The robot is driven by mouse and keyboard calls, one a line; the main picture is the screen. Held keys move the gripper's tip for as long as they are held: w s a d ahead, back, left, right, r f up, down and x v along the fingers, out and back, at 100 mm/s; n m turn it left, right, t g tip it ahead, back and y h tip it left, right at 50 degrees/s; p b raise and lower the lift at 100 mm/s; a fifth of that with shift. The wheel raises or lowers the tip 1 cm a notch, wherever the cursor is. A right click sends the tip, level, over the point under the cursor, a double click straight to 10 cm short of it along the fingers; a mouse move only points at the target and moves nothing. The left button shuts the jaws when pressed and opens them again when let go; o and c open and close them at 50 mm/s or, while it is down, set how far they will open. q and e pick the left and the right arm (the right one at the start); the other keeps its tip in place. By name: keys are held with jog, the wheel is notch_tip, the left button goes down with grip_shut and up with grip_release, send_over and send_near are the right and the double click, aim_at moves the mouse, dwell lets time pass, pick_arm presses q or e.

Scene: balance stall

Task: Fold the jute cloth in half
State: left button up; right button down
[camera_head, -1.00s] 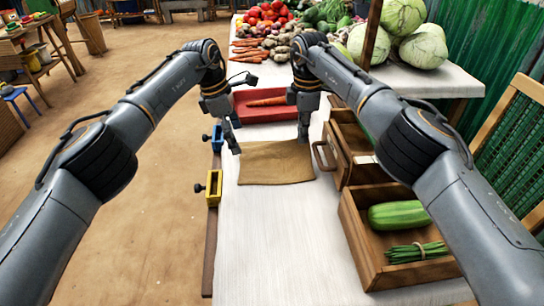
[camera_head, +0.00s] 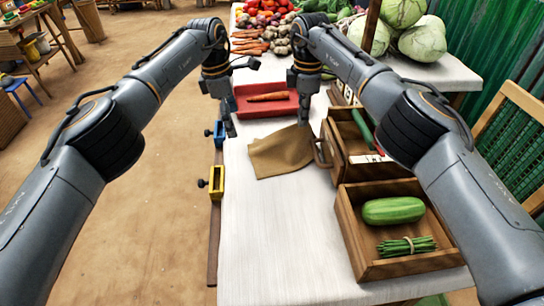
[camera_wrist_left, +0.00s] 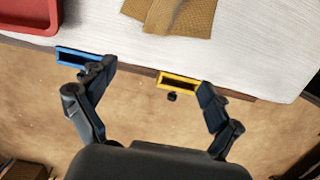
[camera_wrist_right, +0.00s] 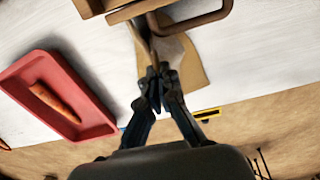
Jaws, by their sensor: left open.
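The brown jute cloth (camera_head: 278,153) lies on the white tabletop, turned askew, with its far right part drawn up toward my right gripper (camera_head: 303,121). In the right wrist view the fingers (camera_wrist_right: 157,98) are together on a raised strip of the cloth (camera_wrist_right: 190,62); the exact grip is partly hidden. My left gripper (camera_head: 230,130) is off the cloth's left side. In the left wrist view it is open and empty (camera_wrist_left: 155,78), over the table edge, and the cloth (camera_wrist_left: 185,16) shows a raised ridge.
A red tray (camera_head: 250,111) with a carrot stands behind the cloth. A wooden crate handle (camera_head: 321,153) is close on its right, with another crate (camera_head: 349,231) nearer. Blue (camera_head: 218,135) and yellow (camera_head: 216,182) clamps sit on the left edge. The near tabletop is clear.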

pick_arm(q)
notch_tip(320, 180, up, 7)
jog(key=a, duration=0.1)
dwell(0.3)
pick_arm(e)
jog(key=c, duration=0.8)
grip_release()
jog(key=shift+c, duration=0.2)
jog(key=o, duration=0.6)
jog(key=shift+o, duration=0.2)
pick_arm(q)
notch_tip(320, 180, up, 5)
jog(key=p, duration=0.4)
jog(key=shift+p, duration=0.4)
pick_arm(e)
notch_tip(320, 180, up, 6)
jog(key=shift+f, duration=0.25)
